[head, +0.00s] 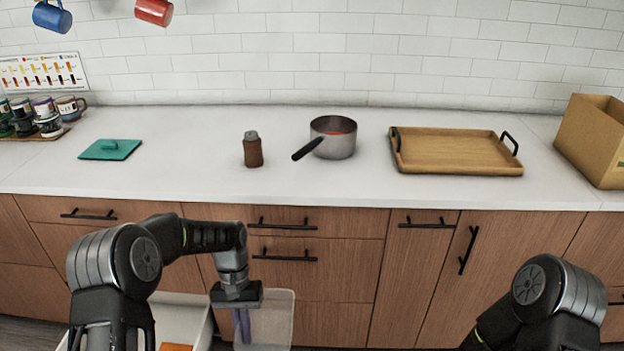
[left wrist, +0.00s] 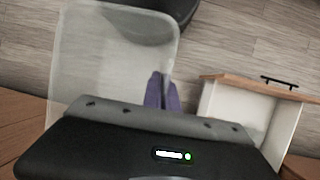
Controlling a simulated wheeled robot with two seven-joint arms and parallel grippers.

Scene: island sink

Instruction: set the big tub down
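The big tub (head: 275,318) is pale and translucent. It hangs low in front of the cabinets at the bottom of the head view, just right of an open white drawer. My left gripper (head: 242,325) points down with its purple fingers close together on the tub's left wall. In the left wrist view the tub (left wrist: 110,55) reaches away from the fingers (left wrist: 162,95) over the wooden floor, with its wall edge between them. The tub's underside is hidden. My right gripper is out of view; only part of that arm shows at lower right.
The open drawer (left wrist: 245,112) is beside the tub. An orange thing (head: 177,347) shows in it at the bottom edge. On the counter (head: 340,187) stand a teal lid (head: 110,150), a brown shaker (head: 253,152), a saucepan (head: 338,142), a wooden tray (head: 455,153) and a cardboard box (head: 590,140).

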